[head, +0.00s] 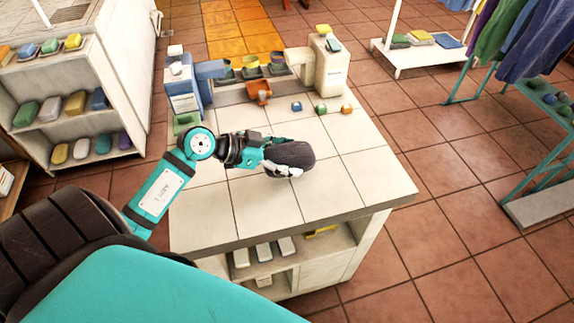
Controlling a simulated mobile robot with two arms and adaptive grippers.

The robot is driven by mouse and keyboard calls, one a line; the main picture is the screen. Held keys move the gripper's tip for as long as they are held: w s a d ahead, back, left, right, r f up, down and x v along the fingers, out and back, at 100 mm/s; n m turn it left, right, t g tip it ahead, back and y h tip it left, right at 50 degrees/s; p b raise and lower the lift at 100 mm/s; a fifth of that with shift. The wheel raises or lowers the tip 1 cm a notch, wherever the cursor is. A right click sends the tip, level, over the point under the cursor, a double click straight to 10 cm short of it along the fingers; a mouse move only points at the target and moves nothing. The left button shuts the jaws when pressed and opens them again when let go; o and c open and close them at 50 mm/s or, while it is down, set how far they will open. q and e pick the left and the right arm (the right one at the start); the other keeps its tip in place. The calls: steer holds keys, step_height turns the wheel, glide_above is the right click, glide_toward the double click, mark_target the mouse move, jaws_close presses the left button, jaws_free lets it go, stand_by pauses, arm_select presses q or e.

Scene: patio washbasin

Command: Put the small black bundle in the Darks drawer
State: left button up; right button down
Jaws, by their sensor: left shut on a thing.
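The small black bundle (293,153), dark grey-black and rounded, is over the middle of the tiled table. My left gripper (268,160) comes in from the left and is shut on it, at its left end. Pale bits show along the bundle's lower edge; I cannot tell whether they are fingertips or something else. Whether the bundle touches the tabletop is unclear. No drawer with a readable Darks label shows. My right gripper is not in view.
The tiled table (255,208) is clear in front and right. At its back stand a blue labelled container (184,95), a beige container (330,70) and an orange item (259,90). Several small coloured blocks (321,108) lie nearby. A white shelf (80,110) stands left, a clothes rack (490,65) right.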

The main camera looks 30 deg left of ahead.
arm_select(q)
step_height(320, 180, down, 4)
steer(key=shift+r+b, duration=0.25)
steer(key=shift+b, duration=0.05)
steer(key=o, duration=1.2)
steer(key=shift+f, duration=0.1)
steer(key=shift+o, duration=0.2)
